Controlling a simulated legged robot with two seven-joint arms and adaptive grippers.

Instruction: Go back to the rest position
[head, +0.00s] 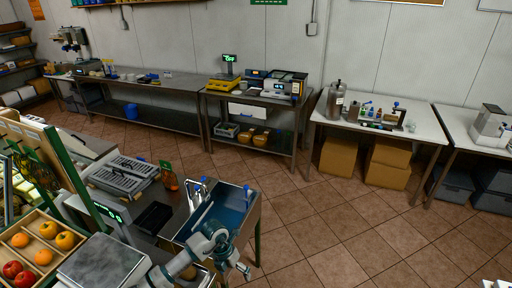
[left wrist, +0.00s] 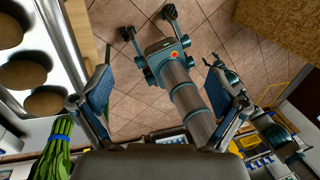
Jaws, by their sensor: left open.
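My left gripper (head: 236,268) shows at the bottom of the head view, at the end of a grey and teal arm. It is near the front of the blue sink basin (head: 228,214), and I cannot tell whether it touches it. In the left wrist view the two blue-padded fingers of my left gripper (left wrist: 160,105) stand wide apart with nothing held between them. Other grey and teal parts of my own body show beyond the fingers, over the tiled floor.
A wooden crate of apples and oranges (head: 38,222) and a scale plate (head: 102,264) lie at lower left. The tiled floor (head: 330,235) is clear at right. Leafy greens (left wrist: 55,150) and round loaves (left wrist: 22,74) show in the wrist view.

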